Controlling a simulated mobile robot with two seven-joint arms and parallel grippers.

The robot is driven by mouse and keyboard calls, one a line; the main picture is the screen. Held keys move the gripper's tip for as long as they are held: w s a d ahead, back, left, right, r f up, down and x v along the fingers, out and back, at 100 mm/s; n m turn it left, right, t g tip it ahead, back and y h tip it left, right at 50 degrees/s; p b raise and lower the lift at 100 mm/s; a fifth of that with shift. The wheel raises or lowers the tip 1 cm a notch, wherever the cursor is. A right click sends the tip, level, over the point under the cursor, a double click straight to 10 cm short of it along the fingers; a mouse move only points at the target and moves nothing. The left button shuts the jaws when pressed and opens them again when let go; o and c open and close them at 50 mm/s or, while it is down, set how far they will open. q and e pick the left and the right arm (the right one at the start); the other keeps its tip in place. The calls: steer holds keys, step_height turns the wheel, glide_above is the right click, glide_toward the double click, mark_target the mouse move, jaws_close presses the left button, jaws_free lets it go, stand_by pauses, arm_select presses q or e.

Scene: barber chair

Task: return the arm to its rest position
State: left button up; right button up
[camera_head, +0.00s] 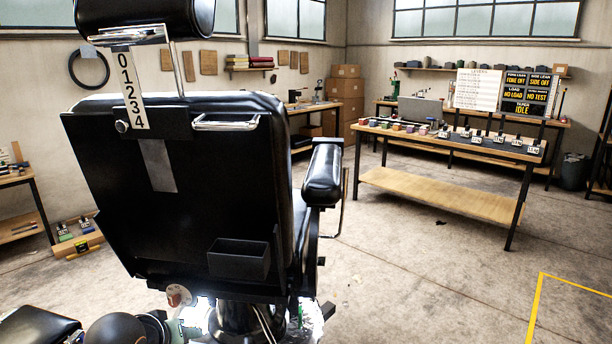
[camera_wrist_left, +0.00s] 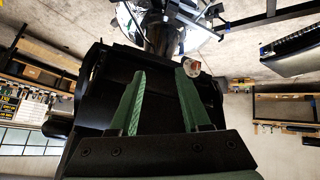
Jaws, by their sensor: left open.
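My left gripper (camera_wrist_left: 161,72) is open in the left wrist view, with its two green fingers apart and nothing seen between them. The black barber chair (camera_head: 190,225) stands with its back towards me in the head view. Its dark back also fills the middle of the left wrist view (camera_wrist_left: 104,95), beyond the fingers. A round pale and reddish knob (camera_head: 178,295) sits under the lower edge of the backrest. A similar round piece (camera_wrist_left: 192,67) shows close to the right finger in the wrist view; contact cannot be told. My left arm (camera_head: 115,330) shows at the bottom left. My right gripper is out of view.
A black bin (camera_head: 239,259) juts from the chair back, and a padded armrest (camera_head: 323,175) sticks out to the right. A wooden workbench (camera_head: 440,195) stands at the right. Open concrete floor (camera_head: 430,270) lies between chair and bench, with a yellow marked line (camera_head: 570,281).

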arm_select(q)
steer(key=s+f+m+g, duration=0.2)
steer(key=s+f, duration=0.4)
steer(key=s, duration=0.3)
steer(key=s+d+f+m+g, duration=0.1)
steer(key=s+f+m, duration=0.1)
steer(key=s+f, duration=0.5)
steer(key=s+f+m+g, duration=0.2)
steer(key=s+f, duration=0.2)
steer(key=s, duration=0.7)
steer(key=w+d+f+t+h, duration=0.1)
steer(key=w+d+f+t, duration=0.1)
steer(key=f, duration=0.3)
steer(key=w+d+f+t+h, duration=0.1)
steer(key=w+d+f+t, duration=0.1)
steer(key=f, duration=0.3)
steer(key=shift+w+d+f+t+p, duration=0.15)
steer(key=shift+w+d+t+p, duration=0.15)
steer(key=shift+t, duration=0.6)
